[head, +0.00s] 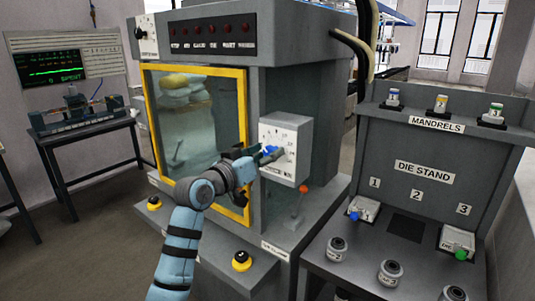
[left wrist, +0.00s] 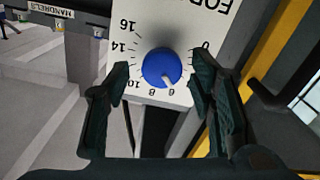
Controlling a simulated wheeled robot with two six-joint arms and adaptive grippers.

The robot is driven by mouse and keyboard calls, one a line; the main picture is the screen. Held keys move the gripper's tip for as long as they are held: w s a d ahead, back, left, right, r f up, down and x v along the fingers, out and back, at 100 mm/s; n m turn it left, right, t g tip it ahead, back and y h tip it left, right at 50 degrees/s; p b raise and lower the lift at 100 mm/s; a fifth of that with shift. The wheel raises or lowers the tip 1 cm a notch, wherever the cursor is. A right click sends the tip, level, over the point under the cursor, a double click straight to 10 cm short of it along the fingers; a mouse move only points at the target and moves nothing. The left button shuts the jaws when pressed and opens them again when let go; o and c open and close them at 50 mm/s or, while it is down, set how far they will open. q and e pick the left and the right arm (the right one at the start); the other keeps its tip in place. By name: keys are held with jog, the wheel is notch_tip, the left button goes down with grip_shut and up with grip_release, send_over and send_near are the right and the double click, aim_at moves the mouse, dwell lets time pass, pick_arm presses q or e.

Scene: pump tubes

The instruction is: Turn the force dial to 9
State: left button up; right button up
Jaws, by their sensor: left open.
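The force dial is a blue round knob (left wrist: 160,68) with a white pointer mark on a white numbered plate (left wrist: 185,22). In the left wrist view the pointer aims downward, roughly at the 6; the small digits there are hard to read. My left gripper (left wrist: 160,90) is open, with one finger on each side of the knob and visible gaps between. In the head view my left gripper (head: 258,157) is at the white dial box (head: 291,133) on the machine's front, partly covering the blue knob (head: 270,150). My right gripper is out of view.
A yellow-framed window (head: 245,120) is left of the dial box. The die stand (head: 424,172) with mandrels and dies is on the right.

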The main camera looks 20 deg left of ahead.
pick_arm(q)
jog(key=shift+w, duration=0.25)
jog(key=shift+c, duration=0.2)
jog(key=c, duration=1.1)
